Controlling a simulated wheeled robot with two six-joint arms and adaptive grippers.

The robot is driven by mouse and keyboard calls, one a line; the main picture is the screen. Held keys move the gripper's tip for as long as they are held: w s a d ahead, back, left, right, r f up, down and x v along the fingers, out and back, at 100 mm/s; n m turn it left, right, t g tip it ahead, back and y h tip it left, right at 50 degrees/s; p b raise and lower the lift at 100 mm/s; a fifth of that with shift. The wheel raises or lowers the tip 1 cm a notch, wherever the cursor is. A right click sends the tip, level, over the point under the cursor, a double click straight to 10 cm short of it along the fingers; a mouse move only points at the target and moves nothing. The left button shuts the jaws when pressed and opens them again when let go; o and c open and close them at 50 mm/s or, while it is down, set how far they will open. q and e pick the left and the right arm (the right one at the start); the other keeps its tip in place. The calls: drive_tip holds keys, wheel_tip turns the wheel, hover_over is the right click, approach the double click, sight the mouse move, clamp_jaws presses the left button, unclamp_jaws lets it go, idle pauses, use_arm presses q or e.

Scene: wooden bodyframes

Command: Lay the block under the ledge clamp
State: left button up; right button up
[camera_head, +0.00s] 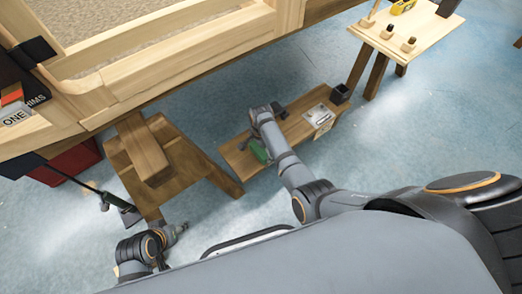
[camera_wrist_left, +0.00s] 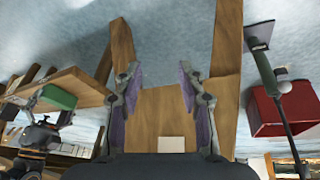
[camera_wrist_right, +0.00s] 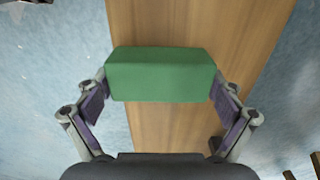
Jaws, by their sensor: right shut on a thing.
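A green block (camera_wrist_right: 160,75) is between the fingers of my right gripper (camera_wrist_right: 160,88), which is shut on it, over a wooden plank (camera_wrist_right: 190,25). In the head view the block (camera_head: 260,152) shows beside my right arm, near the plank's left end. My left gripper (camera_wrist_left: 158,90) is open and empty, facing a wooden trestle stool (camera_wrist_left: 165,105); in the head view its fingers are hard to make out. A black clamp-like fitting (camera_head: 32,52) sits on the left edge of the large wooden frame; I cannot tell whether it is the ledge clamp.
The large wooden frame (camera_head: 180,60) fills the upper left. The stool (camera_head: 185,165) stands below it, near a red box (camera_head: 70,165) and a black lamp-like stand (camera_head: 105,195). The low plank bench holds a paper (camera_head: 319,118) and a black cup (camera_head: 340,94). A small table (camera_head: 425,35) is upper right.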

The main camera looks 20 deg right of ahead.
drive_tip(key=o, duration=0.9)
drive_tip(key=shift+f, duration=0.1)
use_arm(q)
drive_tip(key=r+g+p, duration=0.1)
drive_tip(key=a+r+g+p, duration=0.1)
drive_tip(key=r+p, duration=0.1)
drive_tip(key=s+a+r+g+y+p, duration=0.1)
drive_tip(key=p, duration=0.1)
drive_tip(key=shift+s+a+r, duration=0.1)
drive_tip(key=shift+a+r, duration=0.1)
drive_tip(key=shift+r, duration=0.15)
use_arm(e)
wheel_tip(320, 180, up, 12)
